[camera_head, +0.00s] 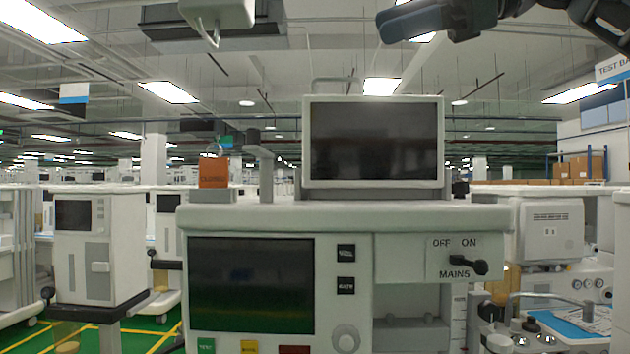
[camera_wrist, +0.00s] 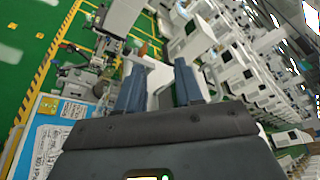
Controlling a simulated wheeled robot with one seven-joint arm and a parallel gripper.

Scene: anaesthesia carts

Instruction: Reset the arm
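My gripper (camera_wrist: 160,65) shows in the wrist view with its two blue-grey fingers spread apart and nothing between them. In the head view my gripper (camera_head: 396,14) is at the top edge, high above the cart and partly cut off, with its fingers pointing left. The anaesthesia cart (camera_head: 330,216) stands straight ahead, apart from the gripper. Its black MAINS switch (camera_head: 466,265) is on the right of the front panel, its handle pointing right, toward the ON side.
A dark monitor (camera_head: 374,141) stands on the cart top, below my arm. A dark green screen (camera_head: 251,285) is in the cart front. Other carts stand at left (camera_head: 99,245) and right (camera_head: 550,230). A grey ceiling-hung unit (camera_head: 217,12) is at the top left.

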